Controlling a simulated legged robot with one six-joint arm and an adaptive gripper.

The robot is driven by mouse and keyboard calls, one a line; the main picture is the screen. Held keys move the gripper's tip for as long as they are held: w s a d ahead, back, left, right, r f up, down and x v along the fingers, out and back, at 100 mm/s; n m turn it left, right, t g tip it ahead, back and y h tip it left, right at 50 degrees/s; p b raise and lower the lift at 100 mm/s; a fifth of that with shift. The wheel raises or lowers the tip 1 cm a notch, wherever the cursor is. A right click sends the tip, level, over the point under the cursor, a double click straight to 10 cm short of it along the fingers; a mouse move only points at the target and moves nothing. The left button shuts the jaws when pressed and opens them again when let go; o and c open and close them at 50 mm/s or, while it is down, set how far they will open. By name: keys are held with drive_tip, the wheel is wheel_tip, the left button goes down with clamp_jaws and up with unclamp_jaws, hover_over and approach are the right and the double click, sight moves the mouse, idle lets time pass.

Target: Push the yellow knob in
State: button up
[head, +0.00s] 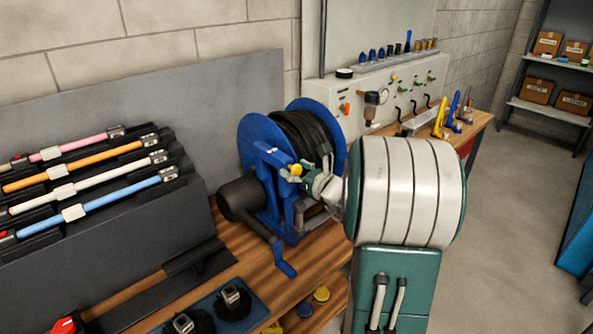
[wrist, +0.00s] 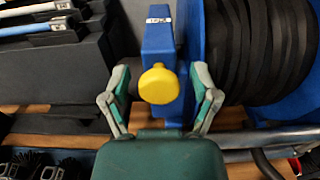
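The yellow knob (wrist: 159,84) sits on a blue upright block (wrist: 159,35) of the hose reel in the wrist view. In the head view the knob (head: 295,170) shows at the front of the blue reel frame, just beyond my gripper's tip. My gripper (wrist: 159,98) is open, with one finger to the left of the knob and one to the right. No finger appears to touch the knob. The exact gap in depth between my gripper and the knob cannot be told.
The blue hose reel (head: 250,143) with black hose (head: 300,132) stands on a wooden bench (head: 262,262). A blue crank handle (head: 284,258) hangs in front. A rack of coloured-handle brushes (head: 80,195) is at left. A panel with fittings (head: 330,92) stands behind.

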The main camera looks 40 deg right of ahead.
drive_tip(key=s+d, duration=0.1)
drive_tip(key=s, duration=1.1)
drive_tip(key=shift+f, duration=0.1)
drive_tip(key=s+a+n+g+y, duration=0.2)
drive_tip(key=a+n+g+y, duration=0.65)
drive_tip(key=a+n, duration=1.2)
drive_tip(key=s+a+n+g+h, duration=0.4)
drive_tip(key=s+a+n+h, duration=0.4)
drive_tip(key=s+n, duration=0.3)
drive_tip(key=n+h, duration=0.1)
drive_tip(key=n, duration=0.2)
drive_tip(key=shift+n+h, duration=0.35)
